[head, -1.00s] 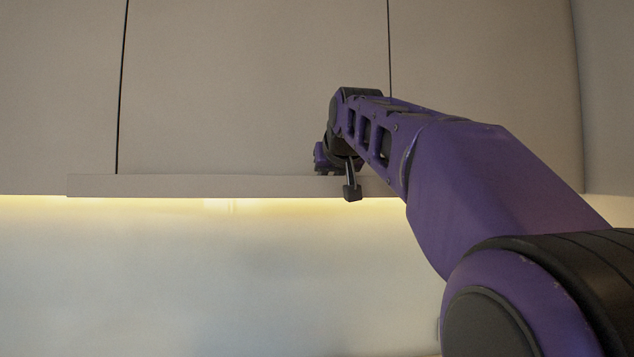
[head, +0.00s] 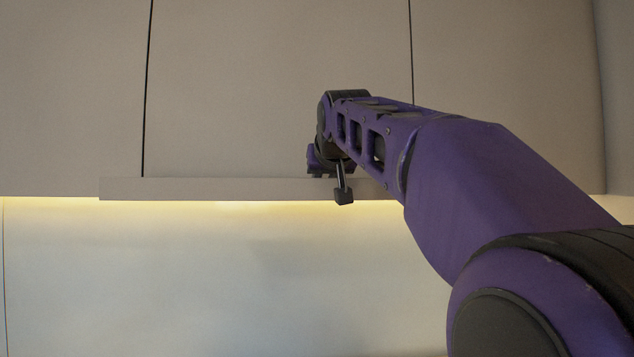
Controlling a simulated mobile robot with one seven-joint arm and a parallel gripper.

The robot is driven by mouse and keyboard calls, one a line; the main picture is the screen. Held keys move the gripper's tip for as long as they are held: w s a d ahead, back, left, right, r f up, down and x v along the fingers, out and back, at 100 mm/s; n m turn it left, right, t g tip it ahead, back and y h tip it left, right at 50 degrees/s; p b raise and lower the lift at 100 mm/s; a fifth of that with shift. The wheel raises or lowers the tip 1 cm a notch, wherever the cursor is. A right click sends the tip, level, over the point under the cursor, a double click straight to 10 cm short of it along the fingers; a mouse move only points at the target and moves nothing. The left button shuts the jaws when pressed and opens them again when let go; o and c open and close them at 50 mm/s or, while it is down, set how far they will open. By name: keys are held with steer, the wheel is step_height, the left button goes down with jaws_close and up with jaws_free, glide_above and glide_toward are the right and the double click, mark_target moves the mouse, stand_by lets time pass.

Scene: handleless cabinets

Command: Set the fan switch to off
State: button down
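A thin range hood front (head: 215,188) runs as a pale strip under the cabinets, with warm light glowing beneath it. No fan switch can be made out; it may be hidden by my arm or too small to see. My gripper (head: 343,196) is at the hood's front edge, right of its middle, with a dark fingertip reaching just below the strip. Only one finger shows clearly, so I cannot tell whether it is open or shut, or whether it touches the hood. Nothing is seen held.
Flat handleless cabinet doors (head: 275,85) fill the upper view, with dark vertical gaps between them. A plain pale wall (head: 200,280) lies below the hood, with free room left of my arm. A side panel (head: 613,80) stands at the right edge.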

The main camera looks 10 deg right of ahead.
steer(key=shift+a, duration=0.2)
steer(key=c, duration=0.8)
jaws_free()
steer(key=shift+a, duration=0.1)
steer(key=shift+o, duration=0.2)
steer(key=shift+s+r, duration=0.1)
